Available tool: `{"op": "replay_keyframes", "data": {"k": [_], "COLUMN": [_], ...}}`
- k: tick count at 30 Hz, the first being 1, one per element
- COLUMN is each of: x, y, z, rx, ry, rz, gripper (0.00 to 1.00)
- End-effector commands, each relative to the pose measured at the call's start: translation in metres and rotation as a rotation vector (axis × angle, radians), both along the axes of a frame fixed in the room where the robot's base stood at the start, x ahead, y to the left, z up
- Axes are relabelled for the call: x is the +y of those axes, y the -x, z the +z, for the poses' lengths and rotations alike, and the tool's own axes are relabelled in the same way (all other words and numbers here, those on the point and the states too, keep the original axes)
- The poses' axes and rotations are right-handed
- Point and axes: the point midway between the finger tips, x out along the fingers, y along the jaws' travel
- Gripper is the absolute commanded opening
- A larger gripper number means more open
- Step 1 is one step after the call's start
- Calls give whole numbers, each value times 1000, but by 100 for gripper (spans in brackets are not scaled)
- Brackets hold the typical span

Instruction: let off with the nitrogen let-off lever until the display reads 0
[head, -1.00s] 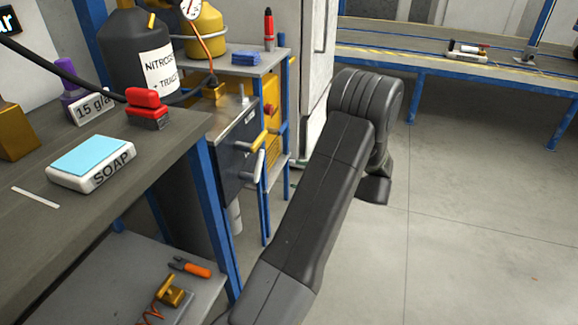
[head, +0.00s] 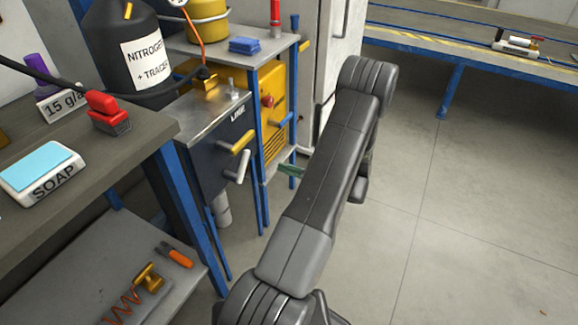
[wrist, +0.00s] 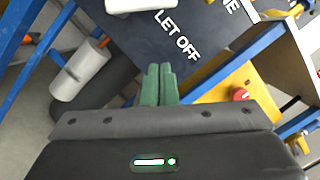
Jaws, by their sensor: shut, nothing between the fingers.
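A dark panel (head: 215,150) marked LINE carries a yellow lever (head: 238,144) and, below it, a pale grey lever (head: 241,169). In the wrist view the panel (wrist: 120,28) shows the words LET OFF, with part of a white handle (wrist: 140,4) at the top edge near them. My gripper (wrist: 159,69) has green fingers pressed together with nothing between them, apart from the panel and levers. In the head view its green tips (head: 290,170) show to the right of the levers, partly behind my arm. No pressure display is in view.
A yellow unit with a red knob (head: 268,101) stands right of the panel, among blue posts (head: 260,150). A white pipe (wrist: 80,75) hangs below the panel. A black nitrogen bottle (head: 125,50) and workbench (head: 150,130) are at left. Open floor lies at right.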

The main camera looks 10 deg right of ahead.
Motion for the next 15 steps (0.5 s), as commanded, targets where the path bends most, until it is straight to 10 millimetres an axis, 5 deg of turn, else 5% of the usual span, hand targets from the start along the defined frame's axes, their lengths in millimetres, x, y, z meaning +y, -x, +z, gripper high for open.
{"op": "replay_keyframes", "data": {"k": [10, 15], "x": [70, 77], "y": [-31, -14], "z": [9, 25], "rx": [0, 1], "ry": [2, 1], "rz": [5, 0], "gripper": [0, 0]}}
